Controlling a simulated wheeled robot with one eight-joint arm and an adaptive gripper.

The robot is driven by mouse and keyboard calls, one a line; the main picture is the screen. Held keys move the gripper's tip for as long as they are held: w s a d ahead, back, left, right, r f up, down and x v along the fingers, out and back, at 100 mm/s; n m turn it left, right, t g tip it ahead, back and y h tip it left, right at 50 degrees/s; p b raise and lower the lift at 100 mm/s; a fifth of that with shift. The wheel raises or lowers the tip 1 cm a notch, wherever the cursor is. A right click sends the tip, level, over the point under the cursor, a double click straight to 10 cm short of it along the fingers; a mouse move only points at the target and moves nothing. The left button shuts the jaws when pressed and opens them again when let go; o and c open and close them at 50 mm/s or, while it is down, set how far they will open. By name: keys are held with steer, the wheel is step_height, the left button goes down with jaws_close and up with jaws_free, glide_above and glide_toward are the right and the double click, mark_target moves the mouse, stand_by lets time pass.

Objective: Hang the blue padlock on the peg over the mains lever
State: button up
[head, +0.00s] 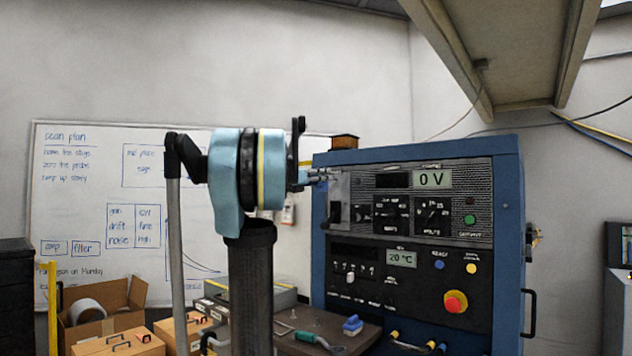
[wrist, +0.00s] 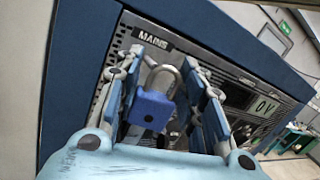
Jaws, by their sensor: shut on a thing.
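The blue padlock (wrist: 151,107) is between the fingers of my gripper (wrist: 163,72) in the wrist view. My gripper is shut on it. Its grey shackle points up toward the panel, below the MAINS label (wrist: 155,38). I cannot tell whether the shackle is around a peg; the peg is not clearly visible. In the head view my gripper (head: 316,176) is at the upper left of the panel front, and the padlock cannot be made out. A dark lever (head: 335,213) shows just below the gripper there; in the wrist view the padlock and fingers hide most of that area.
The blue-framed cabinet (head: 522,200) carries displays, knobs and a red button (head: 456,302). A bench (head: 322,320) in front holds a blue-and-white object (head: 352,325) and a green-handled tool (head: 305,337). Cardboard boxes (head: 120,345) stand at the lower left.

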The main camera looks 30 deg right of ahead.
steer(key=shift+w+d+f, duration=0.1)
steer(key=shift+w+d, duration=0.25)
steer(key=shift+d, duration=0.55)
steer(key=shift+w+d, duration=0.4)
steer(key=shift+d, duration=0.5)
steer(key=shift+w+d+f, duration=0.1)
steer(key=shift+w+d, duration=0.25)
steer(key=shift+d, duration=0.55)
steer(key=shift+w, duration=0.1)
steer(key=shift+c, duration=0.8)
steer(key=shift+d+f, duration=0.1)
steer(key=shift+f, duration=0.05)
steer(key=shift+d+f, duration=0.1)
steer(key=shift+f, duration=0.05)
steer(key=o, duration=1.5)
steer(key=shift+d, duration=0.2)
steer(key=shift+c, duration=0.2)
steer(key=shift+a, duration=0.15)
